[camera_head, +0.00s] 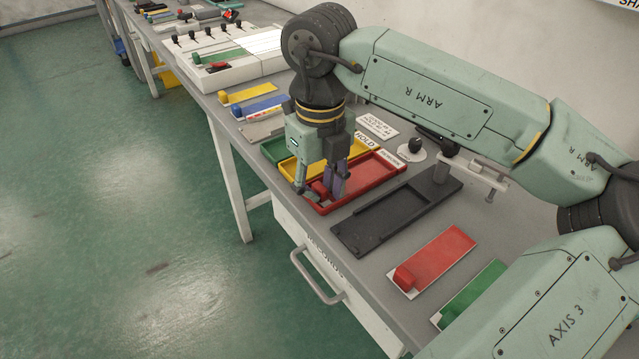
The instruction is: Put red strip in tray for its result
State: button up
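Three trays stand side by side on the bench: a green tray (273,150), a yellow tray (368,146) and a red tray (378,181). My gripper (319,188) points down over the near left part of the red tray. A red block (319,187), like the grip of a strip, shows between its fingers. I cannot tell whether the fingers touch it, and any strip behind it is mostly hidden. Another red strip (443,255) with a red block lies on a white backing at the front of the bench.
A black fixture (385,222) lies between the red tray and the front red strip. A green strip (474,290) lies beside that strip. Yellow and blue strips (260,106) lie farther back, near a white rack (232,65). A drawer handle (315,278) juts out from the bench.

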jog(key=shift+d+r, duration=0.1)
jog(key=shift+r, duration=0.05)
dwell(0.4)
jog(key=shift+r+p, duration=0.25)
jog(key=shift+p, duration=0.2)
notch_tip(320, 180, up, 13)
jog(key=b, duration=0.1)
jog(key=shift+f, duration=0.2)
dwell(1.5)
